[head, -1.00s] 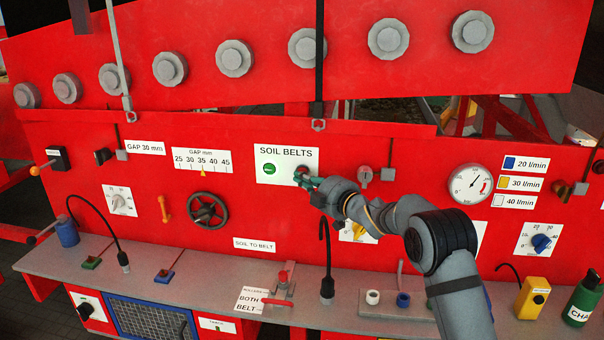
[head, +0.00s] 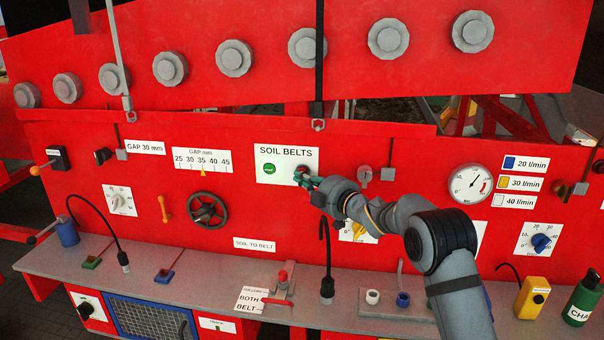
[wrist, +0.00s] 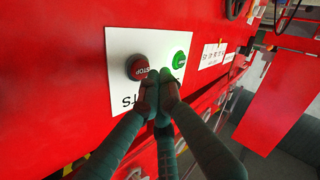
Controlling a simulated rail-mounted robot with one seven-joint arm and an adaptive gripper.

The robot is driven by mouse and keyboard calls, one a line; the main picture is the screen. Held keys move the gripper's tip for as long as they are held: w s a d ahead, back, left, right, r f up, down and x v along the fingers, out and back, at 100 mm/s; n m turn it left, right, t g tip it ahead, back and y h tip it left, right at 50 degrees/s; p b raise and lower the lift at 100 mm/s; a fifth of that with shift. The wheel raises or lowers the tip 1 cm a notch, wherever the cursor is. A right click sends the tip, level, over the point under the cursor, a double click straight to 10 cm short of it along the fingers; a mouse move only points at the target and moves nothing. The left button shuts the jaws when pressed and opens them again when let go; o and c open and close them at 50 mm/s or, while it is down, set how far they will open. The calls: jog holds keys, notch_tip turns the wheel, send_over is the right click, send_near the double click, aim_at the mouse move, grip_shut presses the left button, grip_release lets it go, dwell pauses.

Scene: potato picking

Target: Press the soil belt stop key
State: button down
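The white SOIL BELTS plate (head: 286,152) is on the red panel. It bears a green key (head: 269,169) at left and a red key (head: 301,173) at right, partly hidden by my gripper (head: 311,182). In the wrist view the red key (wrist: 138,68) reads STOP and the green key (wrist: 179,59) is beside it. My gripper (wrist: 158,84) has its fingers together with nothing between them. The fingertips are at the lower edge of the STOP key in that view; I cannot tell whether they touch it or whether it is pressed in.
A grey shelf (head: 200,285) runs below the panel with hoses and small levers. A handwheel (head: 207,210) and gap scale (head: 202,161) are left of the plate. A pressure gauge (head: 469,184) is to the right. A black strap (head: 319,60) hangs above the plate.

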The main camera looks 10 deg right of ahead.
jog(key=shift+w, duration=0.15)
jog(key=shift+w+d, duration=0.15)
jog(key=shift+w, duration=0.1)
jog(key=shift+w+d, duration=0.1)
jog(key=shift+w, duration=0.25)
dwell(0.6)
jog(key=shift+s, duration=0.15)
jog(key=shift+s+a+b, duration=0.25)
jog(key=shift+s+b, duration=0.35)
jog(key=shift+b, duration=0.2)
